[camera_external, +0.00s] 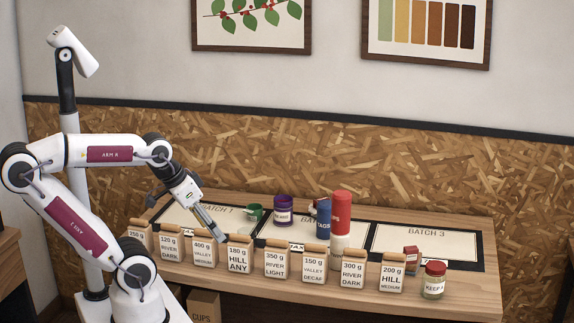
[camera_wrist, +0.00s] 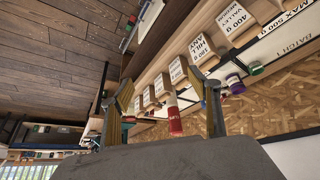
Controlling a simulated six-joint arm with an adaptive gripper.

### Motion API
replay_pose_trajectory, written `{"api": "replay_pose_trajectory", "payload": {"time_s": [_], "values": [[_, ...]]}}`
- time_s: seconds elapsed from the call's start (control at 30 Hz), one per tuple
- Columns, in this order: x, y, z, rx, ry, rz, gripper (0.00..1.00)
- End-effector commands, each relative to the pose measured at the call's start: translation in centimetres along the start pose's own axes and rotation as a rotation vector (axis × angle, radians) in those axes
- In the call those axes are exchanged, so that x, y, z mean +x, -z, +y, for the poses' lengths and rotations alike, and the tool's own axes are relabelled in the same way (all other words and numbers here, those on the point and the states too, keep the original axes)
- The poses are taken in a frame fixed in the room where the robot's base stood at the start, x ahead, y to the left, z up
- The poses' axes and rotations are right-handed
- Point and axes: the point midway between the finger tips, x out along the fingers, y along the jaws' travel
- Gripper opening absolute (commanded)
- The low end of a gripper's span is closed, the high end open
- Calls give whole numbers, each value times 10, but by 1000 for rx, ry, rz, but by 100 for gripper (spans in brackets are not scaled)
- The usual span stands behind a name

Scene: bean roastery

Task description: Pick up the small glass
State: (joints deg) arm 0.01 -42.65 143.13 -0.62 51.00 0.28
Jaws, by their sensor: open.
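A small clear glass jar with a red lid (camera_external: 434,281), with a label that reads "KEEP A", stands upright at the front right of the table (camera_external: 478,305). It is the only thing that looks like a small glass; I cannot pick it out in the wrist view. My gripper (camera_external: 217,236) is at the left, above the row of bags and far from the jar. In the wrist view my gripper (camera_wrist: 165,100) has its two fingers apart, with nothing held between them.
Several labelled bags, one being "180 g HILL ANY" (camera_external: 239,256), line the front edge. Behind them stand a green cup (camera_external: 254,213), a purple tin (camera_external: 283,210), a blue container (camera_external: 323,218) and a tall red cylinder (camera_external: 341,205). The Batch 3 mat (camera_external: 425,242) is mostly clear.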

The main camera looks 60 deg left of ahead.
Motion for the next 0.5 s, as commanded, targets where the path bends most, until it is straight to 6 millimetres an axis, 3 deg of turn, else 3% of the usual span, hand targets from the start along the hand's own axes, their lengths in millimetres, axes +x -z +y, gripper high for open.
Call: {"api": "replay_pose_trajectory", "payload": {"time_s": [0.27, 0.5], "values": [[10, 41, 26, -37, -99, 73, 61], [25, 110, 54, -134, -212, 203, 61]]}}
